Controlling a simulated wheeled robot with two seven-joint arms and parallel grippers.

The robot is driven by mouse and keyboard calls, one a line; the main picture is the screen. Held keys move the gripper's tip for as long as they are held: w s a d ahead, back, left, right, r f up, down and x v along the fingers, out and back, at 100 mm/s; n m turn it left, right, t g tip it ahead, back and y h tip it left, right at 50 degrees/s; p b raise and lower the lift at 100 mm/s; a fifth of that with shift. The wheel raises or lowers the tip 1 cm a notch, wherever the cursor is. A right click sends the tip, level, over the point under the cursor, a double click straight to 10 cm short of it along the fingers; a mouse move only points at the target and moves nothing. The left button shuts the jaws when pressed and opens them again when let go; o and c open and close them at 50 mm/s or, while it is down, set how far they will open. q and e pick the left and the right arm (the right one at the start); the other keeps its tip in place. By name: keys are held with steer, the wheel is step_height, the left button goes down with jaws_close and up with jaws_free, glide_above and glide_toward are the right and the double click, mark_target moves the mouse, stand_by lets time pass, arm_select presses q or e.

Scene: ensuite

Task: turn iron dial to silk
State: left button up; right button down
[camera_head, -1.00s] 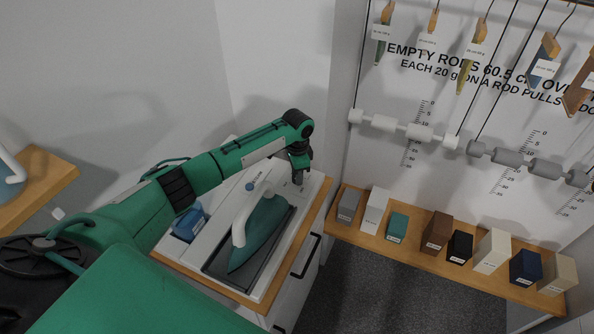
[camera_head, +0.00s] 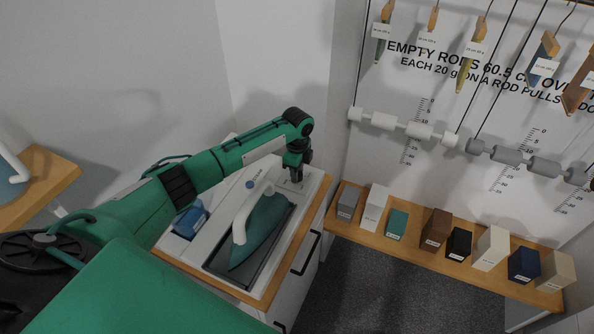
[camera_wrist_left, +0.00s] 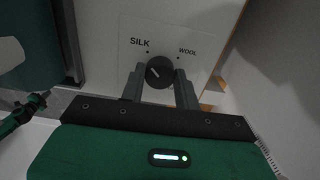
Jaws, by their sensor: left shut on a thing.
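The iron (camera_head: 260,232) has a teal body and white handle and lies on a dark rest on the white-topped cabinet. My left gripper (camera_head: 296,178) points down at the far end of this top, beyond the iron. In the left wrist view, the round black dial (camera_wrist_left: 159,71) sits between the fingers of my left gripper (camera_wrist_left: 159,76), which is shut on it. A short light mark on the dial slants toward the upper left, on the side of the SILK label (camera_wrist_left: 140,42). The WOOL label (camera_wrist_left: 187,52) is at the upper right. My right gripper is not in view.
A blue object (camera_head: 190,221) stands left of the iron. A wooden shelf (camera_head: 345,228) with several coloured blocks is to the right. Rods (camera_head: 400,127) hang on cords before the right wall. Dark floor (camera_head: 375,295) lies below the shelf.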

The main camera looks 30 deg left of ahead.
arm_select(q)
steer(key=shift+d+r, duration=0.1)
stand_by(0.4)
steer(key=o, duration=1)
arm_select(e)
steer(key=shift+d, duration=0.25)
arm_select(q)
step_height(320, 180, up, 14)
steer(key=b, duration=0.4)
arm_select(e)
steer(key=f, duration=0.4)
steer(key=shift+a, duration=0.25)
arm_select(q)
steer(key=shift+f, duration=0.25)
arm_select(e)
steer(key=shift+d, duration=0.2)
